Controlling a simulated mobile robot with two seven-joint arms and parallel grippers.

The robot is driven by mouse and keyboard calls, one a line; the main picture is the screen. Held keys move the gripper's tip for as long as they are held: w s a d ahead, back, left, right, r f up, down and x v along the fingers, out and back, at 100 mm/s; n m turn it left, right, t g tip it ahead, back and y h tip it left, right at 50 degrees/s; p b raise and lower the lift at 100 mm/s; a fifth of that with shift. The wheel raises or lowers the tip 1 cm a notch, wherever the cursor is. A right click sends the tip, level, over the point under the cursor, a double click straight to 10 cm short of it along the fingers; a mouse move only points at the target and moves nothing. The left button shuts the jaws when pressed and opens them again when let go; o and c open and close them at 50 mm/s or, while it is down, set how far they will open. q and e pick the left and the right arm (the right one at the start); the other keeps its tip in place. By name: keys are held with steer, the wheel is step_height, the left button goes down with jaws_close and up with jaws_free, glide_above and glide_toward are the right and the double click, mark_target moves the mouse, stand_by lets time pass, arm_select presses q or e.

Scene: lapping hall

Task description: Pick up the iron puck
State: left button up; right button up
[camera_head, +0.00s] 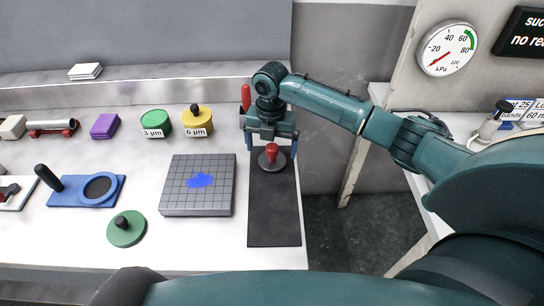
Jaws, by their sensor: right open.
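The iron puck (264,166), a dark grey disc with a red knob, sits at the far end of a black mat (274,213) near the right edge of the table. My right gripper (271,146) is open and points down over it. Its two fingers stand on either side of the red knob, apart from it as far as I can see. The rear of the puck is partly hidden by the gripper. My left gripper is not in view.
A grooved grey plate (170,201) with a blue smear lies left of the mat. Nearby are a green knobbed disc (127,236), a blue fixture (68,190), green (155,118) and yellow (198,116) containers, and a red handle (246,94) behind the gripper. The table's front strip is clear.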

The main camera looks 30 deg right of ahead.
mark_target(272, 146)
step_height(272, 146, down, 3)
steer(key=shift+s+d+f, duration=0.1)
steer(key=c, duration=1.3)
step_height(272, 146, up, 10)
steer(key=shift+r, duration=0.1)
steer(key=shift+c, duration=0.2)
steer(key=o, duration=0.7)
steer(key=shift+c, duration=1.8)
